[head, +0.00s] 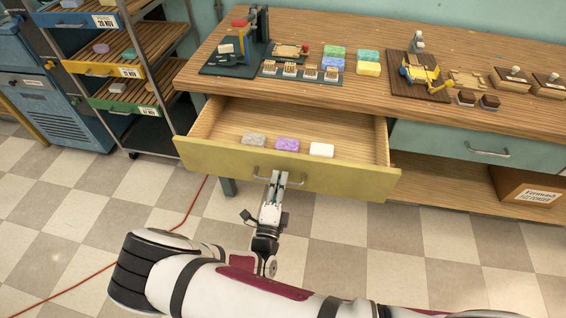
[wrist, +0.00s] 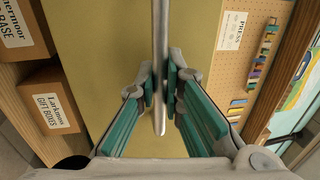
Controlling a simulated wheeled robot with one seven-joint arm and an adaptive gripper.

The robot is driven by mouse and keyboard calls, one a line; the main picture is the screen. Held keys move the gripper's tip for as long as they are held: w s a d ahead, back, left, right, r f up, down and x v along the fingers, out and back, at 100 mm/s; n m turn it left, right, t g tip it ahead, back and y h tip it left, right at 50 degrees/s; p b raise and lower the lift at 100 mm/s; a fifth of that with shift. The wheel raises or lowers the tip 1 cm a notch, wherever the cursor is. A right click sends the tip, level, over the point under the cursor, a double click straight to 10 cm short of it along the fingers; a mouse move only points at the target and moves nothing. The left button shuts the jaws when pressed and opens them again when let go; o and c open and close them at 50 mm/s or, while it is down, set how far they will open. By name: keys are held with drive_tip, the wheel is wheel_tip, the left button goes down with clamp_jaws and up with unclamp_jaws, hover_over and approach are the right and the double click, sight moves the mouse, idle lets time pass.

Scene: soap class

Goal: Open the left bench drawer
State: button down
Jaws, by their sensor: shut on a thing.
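The left bench drawer (head: 285,163) has a yellow front and stands well pulled out from the bench in the head view. Inside it lie a grey soap (head: 254,139), a purple soap (head: 287,144) and a white soap (head: 321,150) near the front. My gripper (head: 278,178) is at the metal handle on the drawer front, shut on it. In the wrist view the handle (wrist: 160,60) runs as a bar between the teal finger pads of my gripper (wrist: 160,100), with the yellow drawer front (wrist: 100,40) behind it.
The wooden bench top (head: 225,75) holds a press, brushes, several soaps and tools. A closed teal drawer (head: 480,146) is on the right, with a cardboard box (head: 530,195) below. A rack (head: 140,75) stands left. A red cable (head: 95,273) crosses the checkered floor.

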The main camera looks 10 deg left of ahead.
drive_tip(key=shift+s+a, duration=0.1)
drive_tip(key=shift+s, duration=1.55)
drive_tip(key=c, duration=1.7)
unclamp_jaws()
drive_tip(key=s, duration=0.2)
drive_tip(key=s+f, duration=0.1)
drive_tip(key=s, duration=0.4)
drive_tip(key=shift+s+a+f, duration=0.1)
drive_tip(key=shift+s+f, duration=0.05)
drive_tip(key=shift+f, duration=0.1)
drive_tip(key=shift+r, duration=0.1)
